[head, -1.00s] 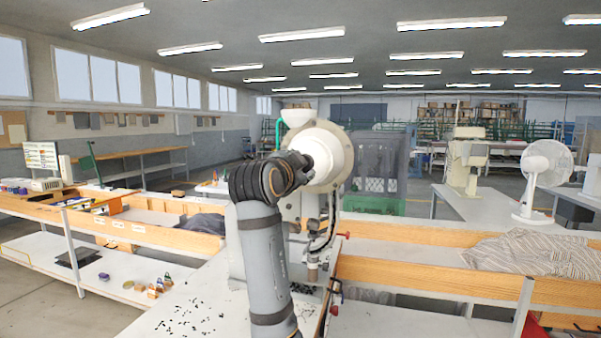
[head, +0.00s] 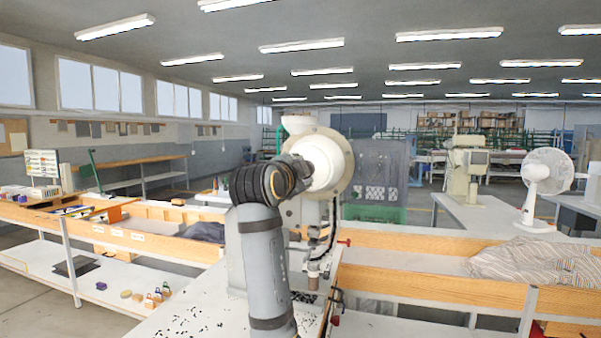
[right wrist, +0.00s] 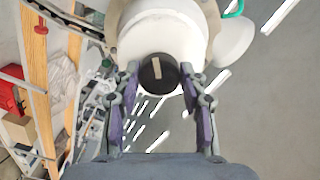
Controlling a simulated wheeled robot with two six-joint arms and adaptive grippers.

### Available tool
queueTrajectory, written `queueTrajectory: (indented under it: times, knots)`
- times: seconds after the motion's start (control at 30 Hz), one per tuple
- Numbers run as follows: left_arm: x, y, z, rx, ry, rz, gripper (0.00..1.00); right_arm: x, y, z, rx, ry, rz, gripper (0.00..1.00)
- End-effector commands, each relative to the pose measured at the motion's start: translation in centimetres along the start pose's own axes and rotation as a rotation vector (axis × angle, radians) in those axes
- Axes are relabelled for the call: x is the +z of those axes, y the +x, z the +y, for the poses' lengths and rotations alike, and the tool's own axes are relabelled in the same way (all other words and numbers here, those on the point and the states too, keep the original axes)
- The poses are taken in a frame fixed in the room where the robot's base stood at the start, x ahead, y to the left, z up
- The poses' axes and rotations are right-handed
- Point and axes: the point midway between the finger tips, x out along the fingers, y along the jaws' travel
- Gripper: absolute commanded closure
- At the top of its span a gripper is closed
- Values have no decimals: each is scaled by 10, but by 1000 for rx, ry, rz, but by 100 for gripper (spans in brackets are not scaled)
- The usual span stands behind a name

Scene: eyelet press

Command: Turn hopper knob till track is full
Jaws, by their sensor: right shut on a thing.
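The eyelet press stands ahead in the head view, with its big cream-white round hopper (head: 335,163) on top. My right arm rises in front of it and hides part of it. In the right wrist view a black round knob (right wrist: 159,74) with a pale bar mark sits at the front of the white hopper. My right gripper (right wrist: 160,80) is shut on this knob, one finger on each side. In the head view its fingers are hidden behind my wrist. The track and its fill cannot be made out. My left gripper is not in view.
Small dark bits lie scattered on the white press table (head: 205,318). A wooden-edged bench (head: 430,280) with a striped cloth (head: 535,262) runs to the right, and a white fan (head: 545,180) stands behind it. A shelf bench (head: 110,262) with small items is at left.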

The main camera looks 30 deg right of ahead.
Motion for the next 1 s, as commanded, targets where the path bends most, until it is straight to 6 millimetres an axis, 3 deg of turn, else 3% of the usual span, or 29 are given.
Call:
queueTrajectory:
  times: [0.03,0.07,0.2,0.57,0.83,1.0]
  knots:
    - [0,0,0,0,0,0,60,-2,0,-2,-6,2,3,89]
    - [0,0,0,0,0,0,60,-2,0,-2,-6,2,3,55]
    - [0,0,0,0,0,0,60,-2,0,-2,-5,1,2,36]
    - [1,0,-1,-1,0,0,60,0,-5,-1,-3,1,-1,35]
    - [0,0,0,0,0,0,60,1,-53,-1,-3,4,-5,35]
    - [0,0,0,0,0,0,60,0,-71,-1,-4,2,-1,35]
